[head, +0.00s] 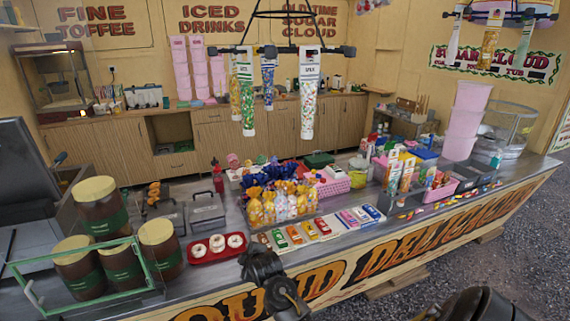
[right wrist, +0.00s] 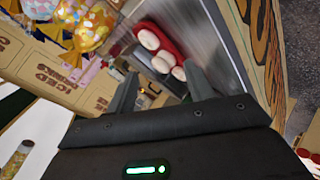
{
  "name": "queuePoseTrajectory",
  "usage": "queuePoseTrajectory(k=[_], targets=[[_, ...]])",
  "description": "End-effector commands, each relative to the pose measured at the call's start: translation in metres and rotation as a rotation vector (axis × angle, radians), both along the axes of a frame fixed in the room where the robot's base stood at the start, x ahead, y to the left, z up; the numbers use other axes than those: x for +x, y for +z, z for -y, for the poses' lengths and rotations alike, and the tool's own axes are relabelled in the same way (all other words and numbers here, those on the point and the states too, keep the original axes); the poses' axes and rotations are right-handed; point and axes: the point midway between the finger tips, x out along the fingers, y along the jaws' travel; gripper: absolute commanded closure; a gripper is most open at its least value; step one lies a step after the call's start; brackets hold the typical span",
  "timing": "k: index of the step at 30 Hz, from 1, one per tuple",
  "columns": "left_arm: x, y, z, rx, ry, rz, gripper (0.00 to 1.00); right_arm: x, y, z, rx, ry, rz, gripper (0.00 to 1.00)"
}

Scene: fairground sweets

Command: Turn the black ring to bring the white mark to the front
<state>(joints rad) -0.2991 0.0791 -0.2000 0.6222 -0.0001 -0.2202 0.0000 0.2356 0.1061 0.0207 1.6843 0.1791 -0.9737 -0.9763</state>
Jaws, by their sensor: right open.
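A black ring (head: 330,50) hangs from a black frame above the counter in the head view. It has black blocks on it, and several clear tubes of sweets hang below. A tube with a white label (head: 307,95) hangs at its front right; a green-topped tube (head: 245,95) hangs at its left. I cannot make out a white mark on the ring. My right gripper (right wrist: 160,88) is open and empty in the right wrist view, with the red tray beyond its fingers. Black arm parts show at the bottom of the head view, but no left gripper can be made out.
A second hanging rack (head: 497,14) is at the upper right. Below the ring the counter (head: 215,270) holds bagged sweets (head: 290,203), a red tray of doughnuts (head: 196,255), brown jars (head: 100,200) and pink tubs (head: 468,110). The air around the ring looks clear.

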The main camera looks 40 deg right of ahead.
Motion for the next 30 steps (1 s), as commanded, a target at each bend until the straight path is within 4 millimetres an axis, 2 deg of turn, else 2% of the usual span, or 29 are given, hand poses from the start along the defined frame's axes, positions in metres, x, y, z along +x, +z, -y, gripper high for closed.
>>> queuePoseTrajectory(k=[1,4,7,12,15,18,21,25,30], targets=[[0.000,0.007,0.000,0.000,0.000,0.000,0.47,0.010,0.052,0.006,-0.033,0.012,0.057,0.47],[0.000,0.013,0.000,0.000,0.000,0.000,0.47,0.020,0.141,0.017,-0.114,0.038,0.147,0.47],[0.000,0.018,0.000,0.000,0.000,0.000,0.47,0.021,0.231,0.029,-0.210,0.058,0.245,0.47],[-0.001,0.026,0.000,0.000,0.000,-0.002,0.47,0.001,0.377,0.051,-0.402,0.070,0.411,0.47],[-0.001,0.030,0.000,0.000,0.000,-0.002,0.47,-0.022,0.449,0.063,-0.517,0.062,0.495,0.47],[-0.001,0.032,0.000,0.000,0.000,-0.002,0.47,-0.046,0.505,0.071,-0.614,0.046,0.563,0.47],[-0.001,0.035,0.000,0.001,0.000,-0.003,0.47,-0.069,0.544,0.077,-0.690,0.029,0.612,0.47],[-0.002,0.036,-0.001,0.001,-0.001,-0.003,0.47,-0.087,0.571,0.081,-0.749,0.014,0.647,0.47],[-0.002,0.036,-0.001,0.001,-0.001,-0.003,0.47,-0.094,0.580,0.083,-0.775,0.008,0.659,0.47]])
